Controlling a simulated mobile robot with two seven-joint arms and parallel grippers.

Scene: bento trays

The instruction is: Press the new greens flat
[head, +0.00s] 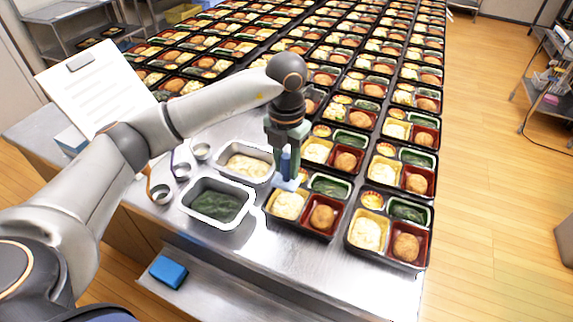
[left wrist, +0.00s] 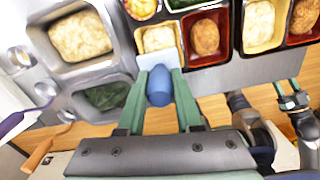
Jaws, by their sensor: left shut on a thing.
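My left gripper (head: 287,150) is shut on the blue handle of a press (head: 286,162). The press has a flat pale plate (head: 287,184) at its lower end, and it also shows in the left wrist view (left wrist: 160,85). The plate hangs over the back left part of the near tray (head: 299,233), hiding part of it. That tray's greens (head: 330,186) lie in a green compartment just right of the plate. It also holds pale rice (head: 288,205) and a brown croquette (head: 322,217). My right gripper (left wrist: 289,98) shows in the left wrist view, fingers apart and empty.
A metal tub of greens (head: 247,211) and a tub of pale food (head: 229,173) stand left of the tray. Small cups and utensils lie farther left. Another filled tray (head: 383,258) sits close on the right. Rows of filled trays cover the table behind. The front table edge is clear.

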